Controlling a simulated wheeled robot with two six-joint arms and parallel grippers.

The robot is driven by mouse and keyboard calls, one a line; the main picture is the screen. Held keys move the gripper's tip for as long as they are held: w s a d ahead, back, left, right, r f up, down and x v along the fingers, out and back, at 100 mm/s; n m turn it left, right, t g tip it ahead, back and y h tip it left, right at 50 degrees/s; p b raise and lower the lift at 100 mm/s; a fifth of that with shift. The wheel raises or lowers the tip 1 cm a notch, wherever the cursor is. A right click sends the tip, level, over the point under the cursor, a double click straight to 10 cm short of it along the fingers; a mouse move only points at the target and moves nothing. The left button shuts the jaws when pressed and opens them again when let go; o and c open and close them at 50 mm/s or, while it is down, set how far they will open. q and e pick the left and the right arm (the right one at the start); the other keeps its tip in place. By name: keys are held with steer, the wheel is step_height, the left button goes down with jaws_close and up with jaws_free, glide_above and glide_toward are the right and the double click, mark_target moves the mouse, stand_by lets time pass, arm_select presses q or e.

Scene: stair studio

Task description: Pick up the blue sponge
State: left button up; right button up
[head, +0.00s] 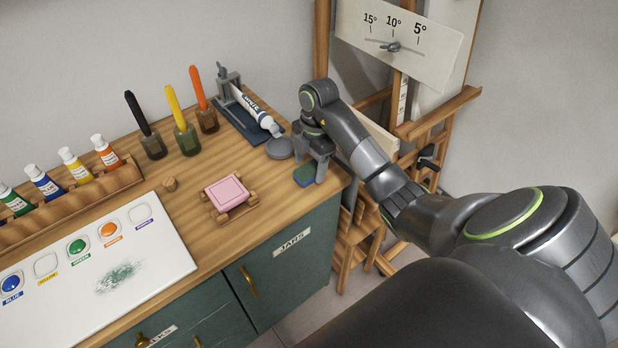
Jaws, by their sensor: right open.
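The blue sponge (304,174), with a green edge, lies on the wooden tabletop near its right front corner. My right gripper (313,172) is directly over it, pointing down, with its fingers around or just beside the sponge. The gripper is open. Part of the sponge is hidden by the fingers, and I cannot tell whether they touch it. My left gripper is out of view.
A grey round lid (280,148) lies just left of my right gripper. Behind it, a white tube (250,108) sits in a clamp stand on a dark blue base. A pink block (227,192) rests on a wooden stand. A wooden easel (440,130) stands right of the table.

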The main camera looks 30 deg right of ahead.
mark_target(309, 169)
steer(key=shift+f, duration=0.8)
steer(key=c, duration=1)
steer(key=shift+c, duration=0.2)
steer(key=shift+r, duration=0.15)
steer(key=shift+r, duration=0.25)
step_height(309, 169, up, 2)
steer(key=shift+r, duration=0.25)
step_height(309, 169, up, 7)
steer(key=p, duration=0.7)
steer(key=shift+f, duration=0.1)
